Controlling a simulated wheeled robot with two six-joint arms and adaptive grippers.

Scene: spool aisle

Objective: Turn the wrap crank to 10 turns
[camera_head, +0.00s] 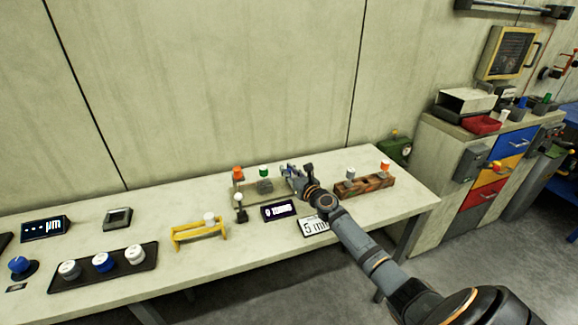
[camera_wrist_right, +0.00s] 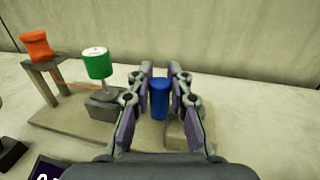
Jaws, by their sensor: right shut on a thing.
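My right gripper (camera_head: 294,177) reaches the winding station on the bench and is shut on the blue crank knob (camera_wrist_right: 159,97), which stands upright between its fingers in the right wrist view. The base plate (camera_wrist_right: 58,119) carries a green spool (camera_wrist_right: 97,63) on a grey block to the left of the knob, and an orange spool (camera_wrist_right: 36,45) on a stand further left. The green spool also shows in the head view (camera_head: 264,172). A dark display (camera_head: 278,211) in front of the station seems to read "0 turns". The crank's arm is mostly hidden by my gripper. My left gripper is out of view.
A white card (camera_head: 314,227) reading about "5 m" lies beside the display, partly behind my right arm. A wooden rack (camera_head: 365,186) stands to the right. A wall rises behind.

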